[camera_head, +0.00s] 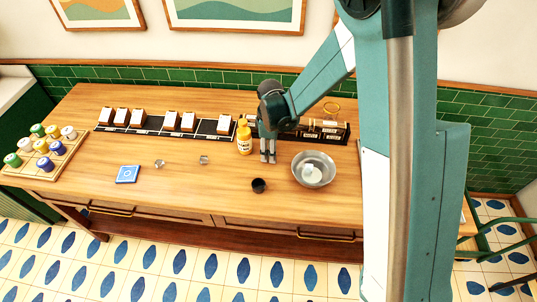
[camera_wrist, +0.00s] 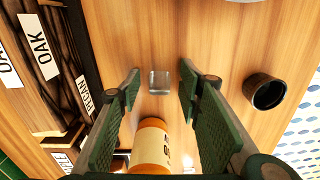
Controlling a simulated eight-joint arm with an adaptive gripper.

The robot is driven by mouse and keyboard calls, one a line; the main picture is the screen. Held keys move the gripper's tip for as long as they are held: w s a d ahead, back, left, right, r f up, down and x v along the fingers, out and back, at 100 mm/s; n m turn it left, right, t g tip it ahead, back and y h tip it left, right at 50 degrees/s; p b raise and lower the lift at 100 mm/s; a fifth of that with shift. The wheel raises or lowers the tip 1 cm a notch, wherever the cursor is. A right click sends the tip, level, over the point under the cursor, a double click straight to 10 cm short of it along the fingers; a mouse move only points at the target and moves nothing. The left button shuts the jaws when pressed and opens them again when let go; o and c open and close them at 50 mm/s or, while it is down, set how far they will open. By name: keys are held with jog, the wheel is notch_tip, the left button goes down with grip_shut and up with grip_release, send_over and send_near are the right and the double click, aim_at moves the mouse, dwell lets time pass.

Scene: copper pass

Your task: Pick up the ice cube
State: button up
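A small clear ice cube (camera_head: 203,159) lies on the wooden table left of my gripper (camera_head: 267,158) in the head view. A second small clear piece (camera_head: 160,163) lies further left; I cannot tell whether it is also ice. In the wrist view a clear cube (camera_wrist: 159,82) shows on the wood between the two green fingers, beyond the tips. My gripper (camera_wrist: 159,70) is open and empty, pointing down above the table. A yellow bottle with an orange cap (camera_head: 244,137) stands close by on its left; it also shows in the wrist view (camera_wrist: 151,148).
A black cup (camera_head: 259,185) stands in front of my gripper, and a metal bowl (camera_head: 313,168) with something white inside stands to its right. A blue coaster (camera_head: 127,174) lies left. Labelled racks (camera_head: 180,122) line the back. Wood around the clear pieces is bare.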

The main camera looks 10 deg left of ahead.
dwell(0.5)
jog(key=c, duration=0.8)
jog(key=shift+r, duration=0.15)
jog(key=shift+r, duration=4.85)
